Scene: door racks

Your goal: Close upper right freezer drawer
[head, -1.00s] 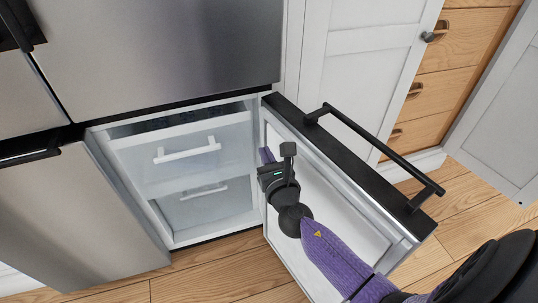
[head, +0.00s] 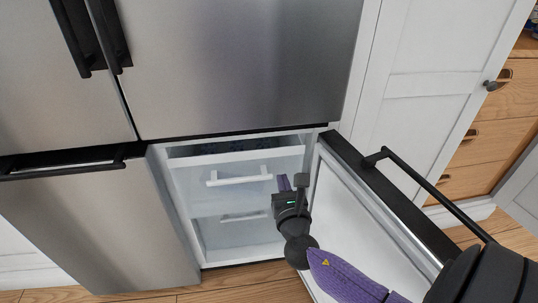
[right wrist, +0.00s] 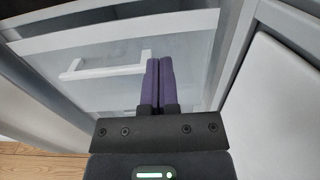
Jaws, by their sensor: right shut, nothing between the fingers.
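The upper right freezer drawer (head: 236,164) is a pale translucent drawer with a white bar handle (head: 240,177), inside the open lower right freezer compartment. It also shows in the right wrist view (right wrist: 100,60), with its handle at the left. My right gripper (head: 291,182) is in front of the compartment, between the drawers and the open door. Its purple fingers are together and empty, and in the right wrist view they overlap the drawer front right of the handle. I cannot tell whether they touch it. My left gripper is not in view.
The freezer door (head: 392,200) stands open at the right, close beside my right arm. A lower drawer (head: 240,235) sits below the upper one. The lower left door (head: 95,220) is shut. White and wooden cabinets (head: 430,80) stand at the right.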

